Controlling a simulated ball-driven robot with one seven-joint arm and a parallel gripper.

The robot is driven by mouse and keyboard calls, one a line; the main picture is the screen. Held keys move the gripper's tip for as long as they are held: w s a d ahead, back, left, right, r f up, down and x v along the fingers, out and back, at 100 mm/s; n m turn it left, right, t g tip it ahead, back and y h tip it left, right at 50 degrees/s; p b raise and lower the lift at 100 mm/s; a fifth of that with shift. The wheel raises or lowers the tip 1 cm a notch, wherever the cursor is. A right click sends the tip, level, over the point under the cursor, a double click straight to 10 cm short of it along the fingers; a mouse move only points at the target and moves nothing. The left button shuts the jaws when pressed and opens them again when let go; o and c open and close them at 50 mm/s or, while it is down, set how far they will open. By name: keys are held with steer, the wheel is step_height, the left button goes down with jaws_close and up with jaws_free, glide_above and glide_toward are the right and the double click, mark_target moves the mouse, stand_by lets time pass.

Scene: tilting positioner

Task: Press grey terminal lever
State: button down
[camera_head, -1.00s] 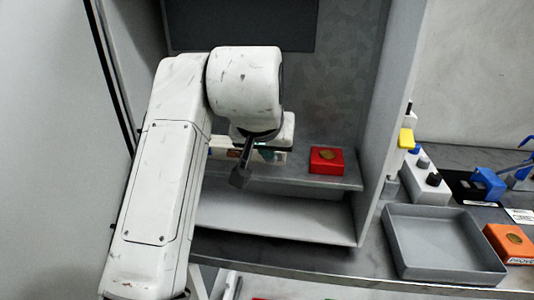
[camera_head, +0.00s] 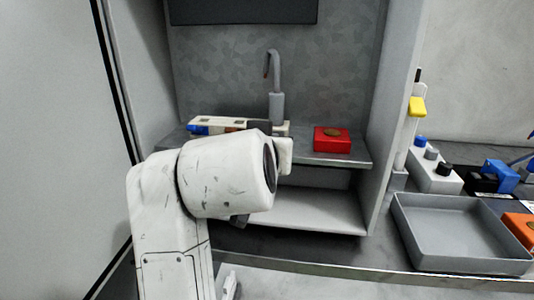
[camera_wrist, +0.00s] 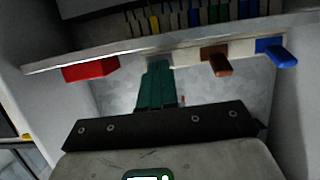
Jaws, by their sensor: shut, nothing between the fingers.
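A pale terminal block (camera_head: 220,123) sits on the shelf behind my arm in the head view. Its blue lever (camera_head: 198,129) is at the left end, a brown-orange lever (camera_head: 235,123) is in the middle, and the dark grey lever (camera_head: 260,126) is at the right.
A red block (camera_head: 332,139) with a round top disc sits on the shelf right of the terminal block. A grey tap-like spout (camera_head: 275,85) rises behind. The cabinet side wall (camera_head: 395,100) bounds the right. A grey tray (camera_head: 462,232) lies on the bench outside.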

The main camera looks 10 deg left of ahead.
steer(key=v, duration=1)
steer(key=shift+s, duration=0.4)
steer(key=shift+d+f, duration=0.1)
steer(key=shift+f, duration=0.1)
steer(key=s+d+f+n+g+h+p, duration=0.15)
steer(key=d+f+g+p, duration=0.4)
steer(key=d+f, duration=1.9)
steer(key=s+d+f+g+p, duration=0.1)
steer(key=s+d+f+g, duration=0.1)
steer(key=s+f, duration=0.3)
steer(key=s+d+f+m+g+y+p, duration=0.1)
steer(key=s+d+f+g, duration=0.2)
steer(key=s, duration=0.9)
steer(key=s+d+f+g+p, duration=0.1)
steer(key=s+d+f+g, duration=0.1)
steer(key=s+d+f, duration=0.2)
steer(key=s+f, duration=0.3)
steer(key=s, duration=0.2)
steer(key=shift+s+g+y, duration=0.15)
steer(key=shift+g+y, duration=0.2)
